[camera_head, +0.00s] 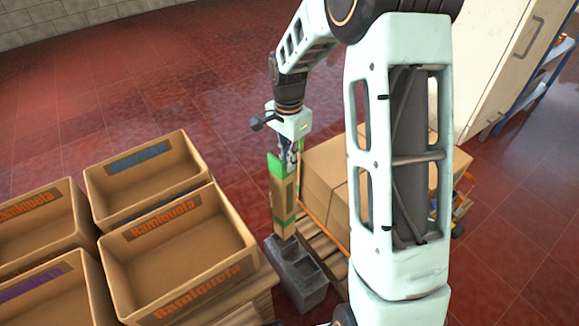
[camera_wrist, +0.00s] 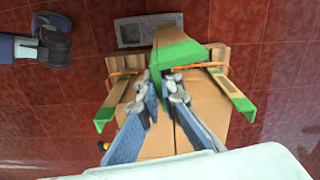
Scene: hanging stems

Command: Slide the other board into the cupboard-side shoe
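My gripper (camera_head: 288,152) points down and is shut on a brown board (camera_head: 285,200) with green ends; in the wrist view the fingers (camera_wrist: 162,84) meet at the board's green end (camera_wrist: 176,54). The board hangs nearly upright, its lower end close to the grey hollow block (camera_head: 297,275); I cannot tell whether they touch. The block also shows in the wrist view (camera_wrist: 130,32). No shoe can be made out clearly.
Cartons (camera_head: 322,180) with an orange strap (camera_head: 325,222) stand on a wooden pallet (camera_head: 325,248) beside the block. Several open cardboard boxes (camera_head: 180,250) fill the left. A white cupboard (camera_head: 505,65) stands at the right. Red tiled floor is clear at the back.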

